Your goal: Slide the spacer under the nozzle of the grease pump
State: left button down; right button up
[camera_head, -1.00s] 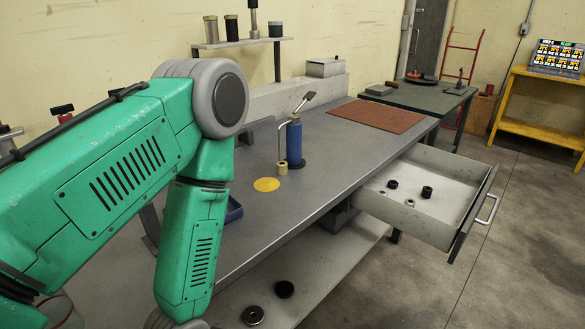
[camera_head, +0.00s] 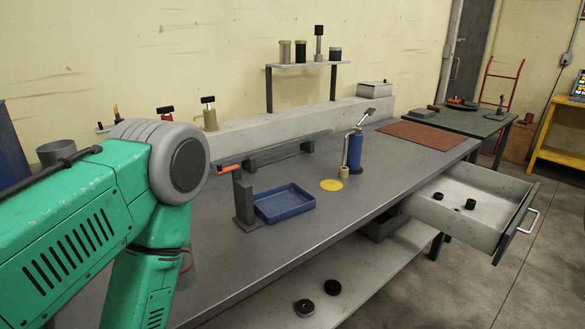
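The grease pump (camera_head: 355,152) stands upright on the grey workbench (camera_head: 270,255). It has a blue barrel, a dark base and a tilted lever head on top. A small brass-coloured cylinder (camera_head: 343,172) stands close at the left of its base; it could be the spacer, but I cannot tell for sure. Whether it touches the pump or sits below the nozzle is too small to tell. My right gripper is not in view.
A blue tray (camera_head: 306,207) and a dark post with an orange handle (camera_head: 243,198) stand between my arm and the pump. An open drawer (camera_head: 440,216) with black rings juts out at right. A brown mat (camera_head: 413,134) lies behind the pump. The front bench strip is clear.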

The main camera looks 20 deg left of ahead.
aim_at(344, 170)
jog(key=i+l+u, duration=0.2)
jog(key=u, duration=0.25)
jog(key=i+l+u, duration=0.1)
jog(key=l+u, duration=0.35)
jog(key=i+l+u, duration=0.1)
jog(key=l+u, duration=0.35)
jog(key=j, duration=0.1)
